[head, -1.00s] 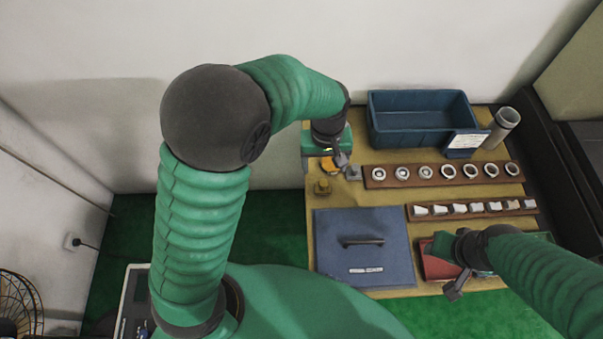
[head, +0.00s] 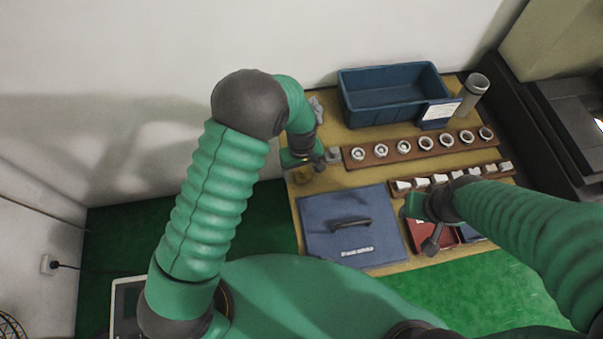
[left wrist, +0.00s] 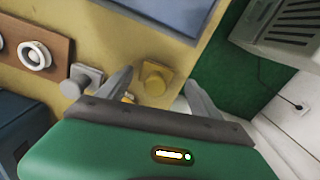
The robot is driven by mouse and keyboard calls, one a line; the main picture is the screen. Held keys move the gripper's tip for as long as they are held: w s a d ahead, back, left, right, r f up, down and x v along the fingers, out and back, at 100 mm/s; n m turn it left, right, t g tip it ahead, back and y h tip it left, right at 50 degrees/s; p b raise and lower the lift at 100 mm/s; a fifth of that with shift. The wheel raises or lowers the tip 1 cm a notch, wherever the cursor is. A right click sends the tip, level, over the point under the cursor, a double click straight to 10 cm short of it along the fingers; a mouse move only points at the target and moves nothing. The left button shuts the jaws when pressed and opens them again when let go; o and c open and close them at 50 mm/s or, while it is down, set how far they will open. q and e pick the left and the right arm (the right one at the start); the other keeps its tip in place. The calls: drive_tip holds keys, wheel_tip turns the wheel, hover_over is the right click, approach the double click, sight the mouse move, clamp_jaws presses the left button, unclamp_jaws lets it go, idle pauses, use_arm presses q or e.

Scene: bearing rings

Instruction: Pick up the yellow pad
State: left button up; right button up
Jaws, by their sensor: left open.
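My left gripper (head: 308,164) is open above the far left corner of the table. In the left wrist view its two fingers (left wrist: 160,82) are spread. A dull brass-yellow square block with a round knob (left wrist: 155,78) shows between the fingertips; in the head view it (head: 303,174) is partly behind the gripper. A small patch of brighter yellow (left wrist: 128,97) shows at the gripper's edge beside the left finger. The rest of it is hidden, so I cannot tell which is the yellow pad. My right gripper (head: 425,226) is over the red tray; its jaws are unclear.
A grey knobbed block (left wrist: 85,80) sits beside the left finger. The blue bin (head: 390,110), ring rack (head: 400,160) and second rack (head: 480,182) lie to the right. A blue lid with a handle (head: 335,240) lies in front. A red tray (head: 445,243) is nearer right.

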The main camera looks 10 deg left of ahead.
use_arm(q)
drive_tip(key=shift+f, duration=0.6)
drive_tip(key=shift+w+d+f, duration=0.1)
drive_tip(key=shift+w+d, duration=0.05)
drive_tip(key=shift+d, duration=0.3)
drive_tip(key=shift+c, duration=0.5)
drive_tip(key=c, duration=0.5)
drive_tip(key=shift+a, duration=0.25)
drive_tip(key=c, duration=0.7)
drive_tip(key=shift+d, duration=0.1)
clamp_jaws()
use_arm(e)
drive_tip(key=shift+w+d+f, duration=0.1)
drive_tip(key=shift+d+f, duration=0.05)
drive_tip(key=shift+d, duration=0.25)
